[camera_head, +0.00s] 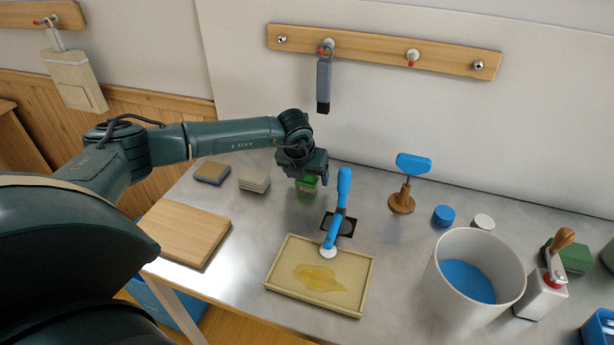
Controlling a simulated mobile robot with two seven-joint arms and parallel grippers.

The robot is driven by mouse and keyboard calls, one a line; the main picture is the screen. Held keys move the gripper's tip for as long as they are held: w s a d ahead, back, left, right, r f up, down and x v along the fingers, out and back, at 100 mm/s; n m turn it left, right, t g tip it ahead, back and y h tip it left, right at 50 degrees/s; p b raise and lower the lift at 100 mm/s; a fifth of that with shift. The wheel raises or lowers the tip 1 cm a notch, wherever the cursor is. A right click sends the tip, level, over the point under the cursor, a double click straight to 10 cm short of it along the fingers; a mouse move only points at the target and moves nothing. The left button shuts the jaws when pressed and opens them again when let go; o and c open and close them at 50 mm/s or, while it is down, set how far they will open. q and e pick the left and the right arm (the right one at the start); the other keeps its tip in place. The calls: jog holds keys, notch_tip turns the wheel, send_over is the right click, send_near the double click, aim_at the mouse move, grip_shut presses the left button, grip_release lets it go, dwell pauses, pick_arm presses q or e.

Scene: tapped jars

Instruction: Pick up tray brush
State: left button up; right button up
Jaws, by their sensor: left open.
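A blue-handled brush (342,195) with a round white head is right of centre. Its handle rises above a dark square rest (345,226), and its head is at the back edge of a shallow cream tray (281,265). A yellow spill (318,277) lies in the tray. My left gripper (308,176) is open, to the left of the brush handle's upper end and apart from it in the picture. A green block (306,185) shows below the gripper, partly hidden by it. My right gripper is not in view.
A wooden board (185,233) and two small blocks (254,179) lie to the left. A blue tool on a wooden stand (402,201), a white bucket (432,283) and a stamp-like dispenser (541,298) stand to the right. A grey tool (323,85) hangs from the wall rail.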

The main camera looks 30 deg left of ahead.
pick_arm(q)
jog(key=shift+x, duration=0.75)
jog(key=shift+a, duration=0.1)
jog(key=shift+c, duration=0.3)
jog(key=c, duration=1)
jog(key=shift+r, duration=0.1)
